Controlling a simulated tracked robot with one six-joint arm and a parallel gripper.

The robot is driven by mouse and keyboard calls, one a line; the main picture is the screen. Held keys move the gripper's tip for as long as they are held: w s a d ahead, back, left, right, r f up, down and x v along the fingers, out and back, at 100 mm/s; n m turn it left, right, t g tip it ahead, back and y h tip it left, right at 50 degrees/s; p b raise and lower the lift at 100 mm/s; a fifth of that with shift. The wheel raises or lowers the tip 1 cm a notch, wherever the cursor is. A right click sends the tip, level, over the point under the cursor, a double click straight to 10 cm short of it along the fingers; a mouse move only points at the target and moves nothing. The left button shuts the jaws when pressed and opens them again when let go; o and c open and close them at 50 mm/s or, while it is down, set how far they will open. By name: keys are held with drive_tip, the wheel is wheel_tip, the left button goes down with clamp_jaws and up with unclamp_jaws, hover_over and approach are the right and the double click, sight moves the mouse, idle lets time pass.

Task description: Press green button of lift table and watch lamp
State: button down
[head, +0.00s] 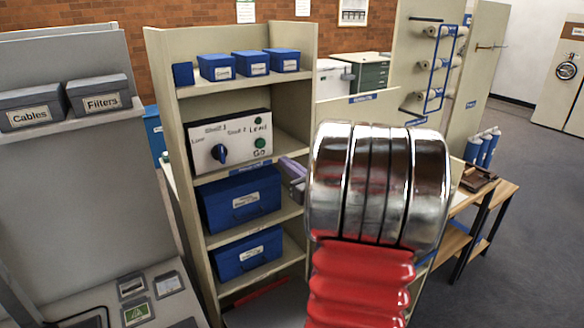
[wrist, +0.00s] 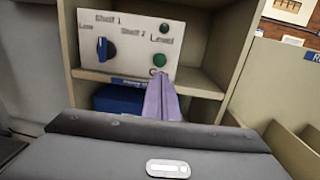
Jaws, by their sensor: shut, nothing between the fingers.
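A white control panel (head: 229,140) stands on a shelf of the beige cabinet and also shows in the wrist view (wrist: 120,62). It has a blue knob (head: 219,153) at left, a green lamp (head: 258,119) at upper right, and a green button (head: 260,143) below the lamp. In the wrist view the button (wrist: 159,60) is brighter green, while the lamp (wrist: 164,28) is dark, without visible glow. My gripper (wrist: 160,78) has its purple fingers shut and empty, with tips appearing just below the button. I cannot tell whether they touch the panel.
Blue boxes sit on the shelf below the panel (head: 240,200), lower down (head: 247,253), and on top (head: 215,67). The cabinet's side wall (wrist: 240,50) rises right of the panel. A wooden bench (head: 485,195) stands at right, with open floor (head: 530,150) beyond.

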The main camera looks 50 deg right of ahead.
sight(262, 145)
drive_tip(key=x, duration=1)
drive_tip(key=shift+w+d, duration=0.1)
drive_tip(key=shift+w, duration=0.1)
drive_tip(key=shift+w, duration=0.1)
